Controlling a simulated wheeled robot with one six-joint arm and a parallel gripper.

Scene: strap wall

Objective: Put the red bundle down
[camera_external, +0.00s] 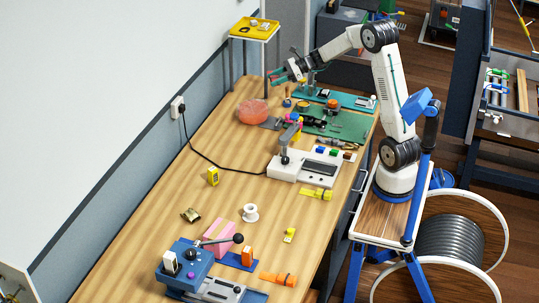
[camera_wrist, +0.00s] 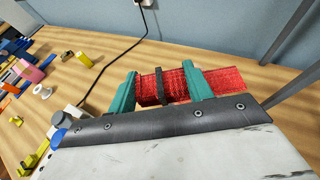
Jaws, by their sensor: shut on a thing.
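The red bundle (camera_wrist: 174,84) is a woven red strap with a black band around its middle. My gripper (camera_wrist: 162,82) is shut on it, with one teal finger on each side. The strap's red end reaches past the right finger in the wrist view. In the external view my gripper (camera_external: 278,75) is at the far end of the workbench, above the table top (camera_external: 231,142). The bundle is small there and partly hidden by the fingers. How far it is above the wood is hard to tell.
A translucent red bowl (camera_external: 252,112) stands just below my gripper in the external view. A green mat (camera_external: 345,124) with small parts lies to the right. A black cable (camera_external: 205,152) crosses the bench. Bare wood lies nearer the camera.

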